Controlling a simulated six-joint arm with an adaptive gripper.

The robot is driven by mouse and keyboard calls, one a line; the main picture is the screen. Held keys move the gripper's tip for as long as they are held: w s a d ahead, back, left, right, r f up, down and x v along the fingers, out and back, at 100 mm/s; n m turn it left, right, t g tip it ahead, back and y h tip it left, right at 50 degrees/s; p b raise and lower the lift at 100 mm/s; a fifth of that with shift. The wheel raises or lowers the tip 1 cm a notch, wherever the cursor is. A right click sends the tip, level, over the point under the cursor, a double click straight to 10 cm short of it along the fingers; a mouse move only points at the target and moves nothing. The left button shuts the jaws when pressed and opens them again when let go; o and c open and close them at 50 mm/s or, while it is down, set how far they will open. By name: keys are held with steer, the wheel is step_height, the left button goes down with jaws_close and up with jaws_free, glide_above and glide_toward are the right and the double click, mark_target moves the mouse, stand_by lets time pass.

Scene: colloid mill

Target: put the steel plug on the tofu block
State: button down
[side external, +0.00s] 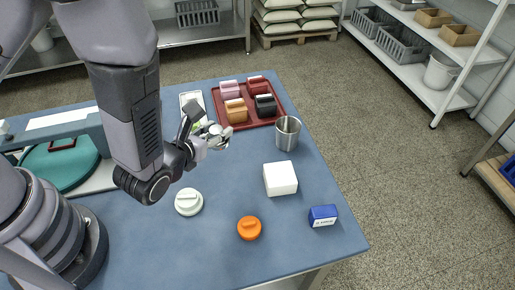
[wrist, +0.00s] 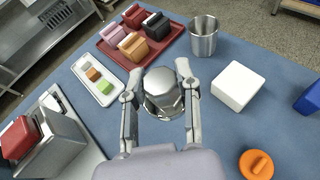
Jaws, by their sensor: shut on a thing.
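The steel plug (wrist: 162,90) is a shiny metal disc with a raised grip, held between the two fingers of my gripper (wrist: 160,92) in the wrist view. In the side view my gripper (side external: 208,138) is above the table, left of the steel cup, and the plug (side external: 216,131) shows small at its fingertips. The tofu block (wrist: 238,86) is a white box-shaped block lying on the table to the right of my gripper. It also shows in the side view (side external: 280,179), apart from my gripper, with a bare top.
A steel cup (side external: 286,133) stands behind the tofu block. A red tray (side external: 252,119) holds several colored blocks. An orange plug (side external: 249,228), a white plug (side external: 188,202) and a blue box (side external: 323,215) lie toward the front. A white dish (wrist: 98,84) holds small pieces.

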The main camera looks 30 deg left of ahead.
steer(key=shift+s+d+r+m+h, duration=0.4)
steer(key=shift+s+r+h, duration=0.1)
steer(key=shift+s+r, duration=0.2)
steer(key=shift+d, duration=0.3)
steer(key=w+d+f, duration=0.4)
steer(key=w+d, duration=0.1)
steer(key=w, duration=0.2)
glide_above(276, 163)
step_height(276, 163, down, 5)
steer(key=shift+s+f, duration=0.1)
steer(key=shift+s, duration=0.05)
steer(key=shift+f, duration=1.7)
steer(key=shift+f, duration=0.2)
steer(key=c, duration=0.8)
jaws_free()
steer(key=shift+r, duration=0.1)
